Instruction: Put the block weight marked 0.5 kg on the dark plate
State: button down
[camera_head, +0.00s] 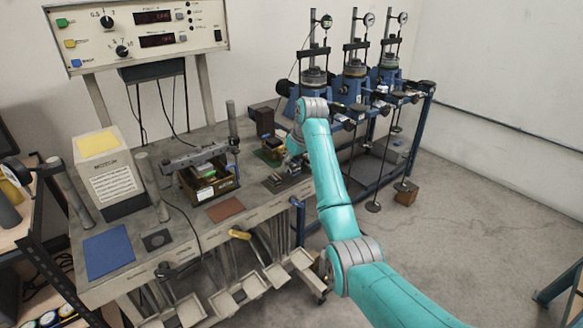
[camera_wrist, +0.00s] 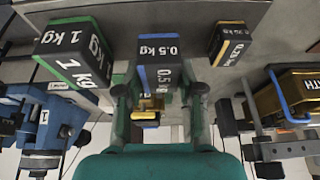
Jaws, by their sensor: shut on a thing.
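The block weight marked 0.5 kg (camera_wrist: 160,50) is black with blue edging, in the upper middle of the wrist view. My gripper (camera_wrist: 160,90) is shut on it, one finger on each side. In the head view my gripper (camera_head: 298,160) is over the right end of the bench, small and partly hidden by my arm, and the block cannot be made out there. I cannot tell whether the block is clear of the surface. A small dark square plate (camera_head: 157,239) lies flat at the bench's front left, well left of my gripper.
Beside the held block stand a green-edged 1 kg block (camera_wrist: 75,50) and a yellow-edged 0.25 kg block (camera_wrist: 230,42). A blue mat (camera_head: 108,250), a brown plate (camera_head: 226,209) and an open box device (camera_head: 208,184) are on the bench. Blue lever frames (camera_head: 355,88) stand behind right.

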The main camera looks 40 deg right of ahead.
jog(key=shift+f, duration=0.8)
jog(key=shift+f, duration=0.15)
jog(key=c, duration=0.7)
grip_release()
